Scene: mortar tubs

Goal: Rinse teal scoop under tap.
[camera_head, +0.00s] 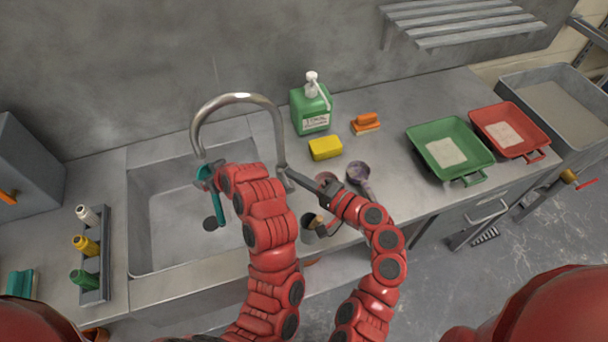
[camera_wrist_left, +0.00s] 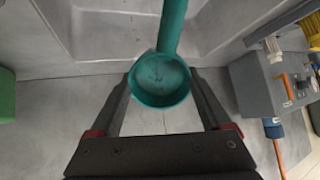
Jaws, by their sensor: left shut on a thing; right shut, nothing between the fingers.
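The teal scoop (camera_head: 204,173) is in my left gripper (camera_head: 217,178), above the sink basin and below the mouth of the curved metal tap (camera_head: 238,97). In the left wrist view its round bowl (camera_wrist_left: 160,80) sits between the fingers, and its handle runs toward the top of the picture. No water stream shows. My right gripper (camera_head: 310,184) is shut and empty beside the base of the tap. Its fingertips are close to the tap's base; I cannot tell whether they touch it.
Green (camera_head: 425,132) and red (camera_head: 490,113) trays lie right. A bottle rack (camera_head: 97,265) is left.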

